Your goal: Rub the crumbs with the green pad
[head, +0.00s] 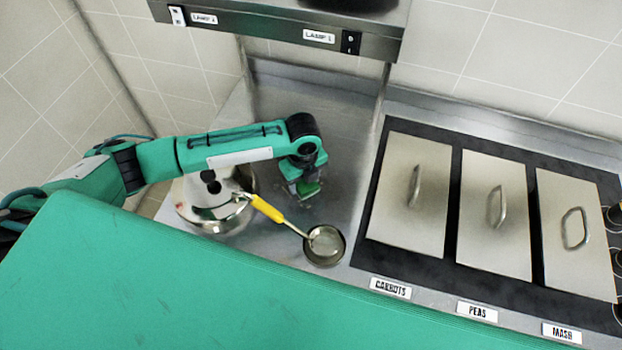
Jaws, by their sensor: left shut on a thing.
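My left gripper (304,186) points down over the steel counter, left of the covered pans. It is shut on the green pad (309,190), a small green piece showing at the fingertips. The pad is low at the counter; I cannot tell whether it touches the surface. I cannot make out the crumbs clearly; any under the gripper are hidden. My right gripper is not in view.
A ladle (324,246) with a yellow handle lies in front of the gripper. A shiny steel pot (213,205) stands left, partly behind my arm. Lidded pans (408,195) sit at right, labelled carrots, peas and mash. A lamp shelf (290,30) hangs above the counter.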

